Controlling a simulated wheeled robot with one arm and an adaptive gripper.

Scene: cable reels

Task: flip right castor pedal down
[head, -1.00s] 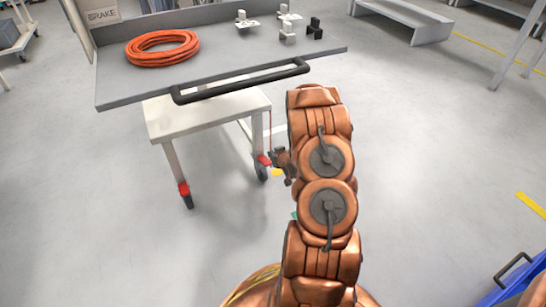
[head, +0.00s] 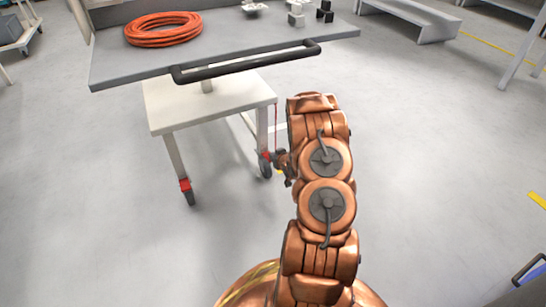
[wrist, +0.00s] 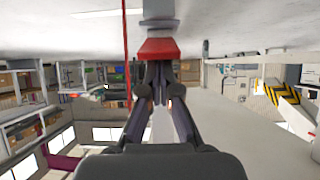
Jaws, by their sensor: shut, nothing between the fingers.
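The right castor (head: 266,168) is under the cart's right front leg, with its small red pedal (head: 265,156) at the top. In the wrist view, which looks upside down, the red pedal (wrist: 158,48) sits just beyond the fingertips, against the grey castor part (wrist: 158,12). My gripper (head: 282,162) is shut and empty, immediately right of the pedal in the head view. In the wrist view my gripper (wrist: 159,68) has its fingertips together at the pedal; I cannot tell whether they touch it. The pedal's tilt is unclear.
The cart's grey top (head: 120,68) carries an orange cable coil (head: 163,28), small fittings (head: 296,15) and a black push handle (head: 250,63) above the castor. The left castor (head: 188,194) has a red pedal too. The floor left of my arm is clear.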

